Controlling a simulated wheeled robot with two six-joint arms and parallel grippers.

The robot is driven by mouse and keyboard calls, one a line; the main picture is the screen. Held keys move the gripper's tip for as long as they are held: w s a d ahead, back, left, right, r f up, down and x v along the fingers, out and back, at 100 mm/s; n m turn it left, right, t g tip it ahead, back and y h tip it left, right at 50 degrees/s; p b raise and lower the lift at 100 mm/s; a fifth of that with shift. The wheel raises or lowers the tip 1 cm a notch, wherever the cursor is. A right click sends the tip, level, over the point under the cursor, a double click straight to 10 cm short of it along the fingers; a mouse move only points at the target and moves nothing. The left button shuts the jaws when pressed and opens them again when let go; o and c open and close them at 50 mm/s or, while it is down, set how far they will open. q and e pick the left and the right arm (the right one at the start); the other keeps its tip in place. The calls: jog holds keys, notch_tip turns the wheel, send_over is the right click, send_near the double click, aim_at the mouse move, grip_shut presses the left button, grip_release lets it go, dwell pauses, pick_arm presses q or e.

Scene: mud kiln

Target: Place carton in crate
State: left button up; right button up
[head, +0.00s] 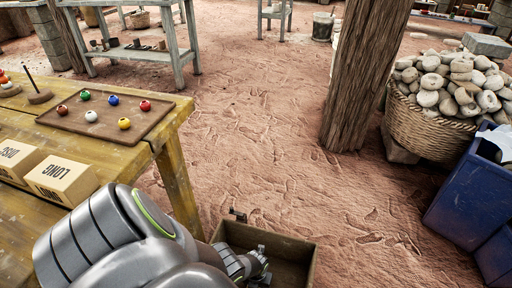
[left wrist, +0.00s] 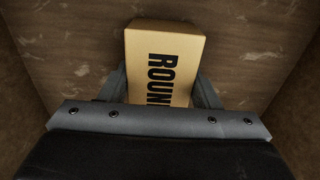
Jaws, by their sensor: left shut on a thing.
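A tan carton (left wrist: 165,65) marked "ROUN…" is between the fingers of my left gripper (left wrist: 162,88) in the left wrist view. The gripper is shut on it. The brown walls and floor of the crate (left wrist: 255,50) surround the carton there; I cannot tell whether the carton touches the floor. In the head view the crate (head: 290,245) stands on the ground right of the table, at the bottom edge. My left arm reaches over the table edge into it, and the carton is hidden there. My right gripper is not in view.
Two cartons, "LONG" (head: 62,180) and "DISC" (head: 15,160), lie on the yellow table (head: 130,150). A brown tray (head: 75,128) there holds several coloured balls. A wooden post (head: 360,80), a basket of stones (head: 425,130) and a blue bin (head: 470,190) stand to the right.

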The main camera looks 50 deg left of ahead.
pick_arm(q)
jog(key=o, duration=1.2)
jog(key=shift+c, duration=0.2)
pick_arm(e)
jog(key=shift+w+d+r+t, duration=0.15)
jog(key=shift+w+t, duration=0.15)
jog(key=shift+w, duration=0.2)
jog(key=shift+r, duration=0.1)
pick_arm(q)
jog(key=shift+r, duration=0.1)
notch_tip(320, 180, up, 6)
jog(key=p, duration=0.6)
jog(key=shift+r+p, duration=0.2)
jog(key=shift+p, duration=0.15)
jog(key=shift+r+p, duration=2.7)
jog(key=shift+r, duration=0.05)
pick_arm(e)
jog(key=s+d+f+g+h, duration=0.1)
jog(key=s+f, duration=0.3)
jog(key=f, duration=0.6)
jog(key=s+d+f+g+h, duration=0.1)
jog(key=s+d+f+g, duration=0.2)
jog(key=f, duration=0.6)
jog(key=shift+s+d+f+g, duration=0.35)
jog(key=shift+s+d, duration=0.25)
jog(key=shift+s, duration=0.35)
